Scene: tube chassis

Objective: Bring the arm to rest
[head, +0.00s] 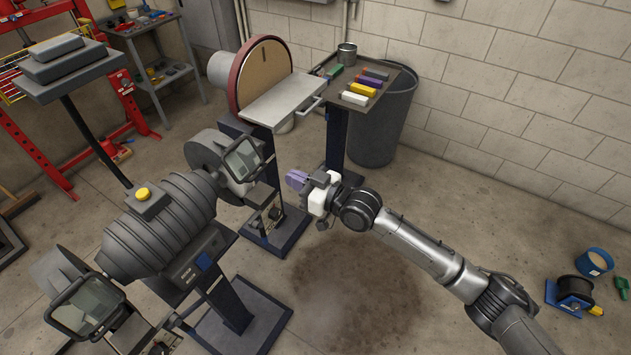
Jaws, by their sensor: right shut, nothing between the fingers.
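My right arm (425,252) comes in from the lower right and reaches out over the open floor. My right gripper (292,178) has purple fingers, points left and is shut with nothing between the fingers. It hangs in free air in front of the disc sander's stand, to the right of the bench grinder, and seems apart from both. My left gripper is not in view.
The bench grinder (160,225) on its pedestal fills the left. The disc sander (265,75) stands behind. A small table (385,72) holds colored bars and a can beside a dark bin (385,125). Spools (575,290) lie at right. Floor around the stain (355,290) is clear.

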